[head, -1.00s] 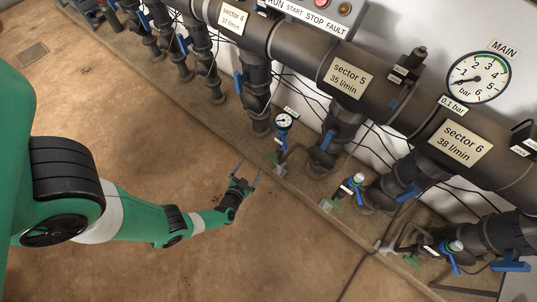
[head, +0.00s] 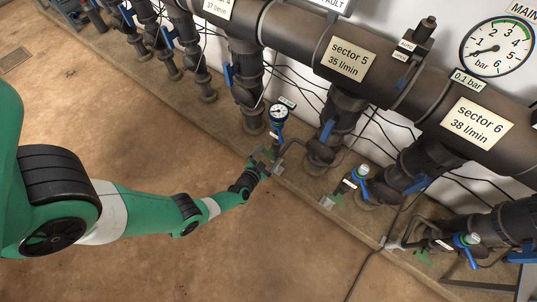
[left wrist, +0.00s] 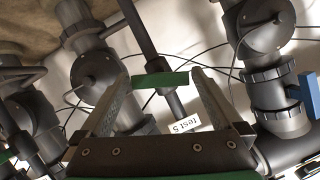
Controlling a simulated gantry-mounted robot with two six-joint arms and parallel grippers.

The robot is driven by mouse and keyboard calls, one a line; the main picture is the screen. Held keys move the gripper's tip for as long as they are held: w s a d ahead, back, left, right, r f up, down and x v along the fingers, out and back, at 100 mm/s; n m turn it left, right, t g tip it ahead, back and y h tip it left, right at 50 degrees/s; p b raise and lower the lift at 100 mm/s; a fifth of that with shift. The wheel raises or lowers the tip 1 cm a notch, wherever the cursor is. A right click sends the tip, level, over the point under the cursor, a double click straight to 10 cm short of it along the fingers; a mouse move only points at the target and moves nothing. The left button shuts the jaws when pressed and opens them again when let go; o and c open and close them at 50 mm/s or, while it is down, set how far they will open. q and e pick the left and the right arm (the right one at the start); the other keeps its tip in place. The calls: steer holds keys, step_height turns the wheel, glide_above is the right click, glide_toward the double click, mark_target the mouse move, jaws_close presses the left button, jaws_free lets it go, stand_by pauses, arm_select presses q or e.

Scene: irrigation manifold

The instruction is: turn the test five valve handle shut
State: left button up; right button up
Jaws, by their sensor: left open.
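The test five valve handle (left wrist: 160,80) is a short green bar in the left wrist view. It sits on a dark pipe stub beside a tilted white "test 5" tag (left wrist: 185,123). My left gripper (head: 265,160) is open, low at the foot of the sector 5 branch. In the left wrist view its two fingers stand on either side of the green bar, which spans most of the gap between their tips. I cannot tell whether they touch it. In the head view the gripper mostly hides this handle. My right gripper does not show.
The blue sector 5 valve handle (head: 327,131) and other test taps with green handles (head: 337,199) are to the right. Thin black cables run behind. The brown floor (head: 130,130) in front is clear.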

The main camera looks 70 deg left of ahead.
arm_select(q)
steer(key=shift+w+a+f, duration=0.1)
steer(key=shift+w+a, duration=0.1)
steer(key=shift+a, duration=0.05)
steer(key=shift+c, duration=0.3)
steer(key=c, duration=1.2)
steer(key=shift+o, duration=0.2)
steer(key=shift+s+n, duration=0.1)
steer(key=shift+n, duration=0.3)
steer(key=shift+n+t+h, duration=0.5)
steer(key=shift+n+h, duration=0.3)
steer(key=shift+n, duration=0.2)
